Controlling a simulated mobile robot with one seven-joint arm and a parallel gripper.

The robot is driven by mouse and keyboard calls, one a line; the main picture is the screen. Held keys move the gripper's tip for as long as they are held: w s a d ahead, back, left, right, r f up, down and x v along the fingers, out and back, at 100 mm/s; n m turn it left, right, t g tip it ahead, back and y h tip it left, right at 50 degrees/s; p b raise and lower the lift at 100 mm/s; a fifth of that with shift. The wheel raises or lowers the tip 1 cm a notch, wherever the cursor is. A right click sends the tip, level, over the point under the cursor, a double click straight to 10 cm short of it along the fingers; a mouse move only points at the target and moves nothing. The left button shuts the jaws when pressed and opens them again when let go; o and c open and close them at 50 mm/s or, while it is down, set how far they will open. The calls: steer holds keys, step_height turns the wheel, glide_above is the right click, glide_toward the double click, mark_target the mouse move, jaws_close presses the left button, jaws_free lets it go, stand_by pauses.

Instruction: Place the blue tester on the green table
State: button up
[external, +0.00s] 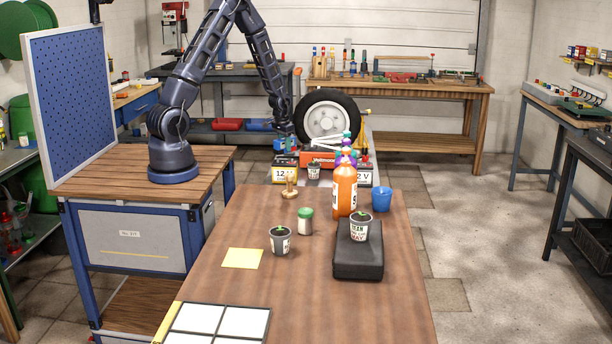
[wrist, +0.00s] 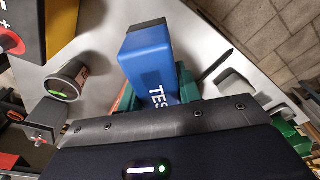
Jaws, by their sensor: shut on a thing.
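The blue tester (wrist: 155,65), a box with "TES" lettering and a dark end, sticks out past my gripper's dark body in the wrist view. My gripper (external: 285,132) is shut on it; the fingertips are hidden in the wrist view. Green parts show on both sides of the tester, and I cannot tell what they belong to. In the external view my gripper hangs beyond the far end of the brown table, left of a tyre. I cannot make out with certainty which surface is the green table.
Yellow batteries (external: 285,170), a red box (external: 318,160) and a small pot (external: 314,171) stand close to my gripper; the pot also shows in the wrist view (wrist: 66,82). The tyre (external: 327,118) is beside it. The brown table (external: 330,310) holds an orange bottle (external: 345,190) and pots.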

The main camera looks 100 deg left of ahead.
steer(key=shift+f, duration=3.35)
steer(key=shift+f, duration=0.55)
steer(key=o, duration=1.3)
steer(key=shift+c, duration=0.2)
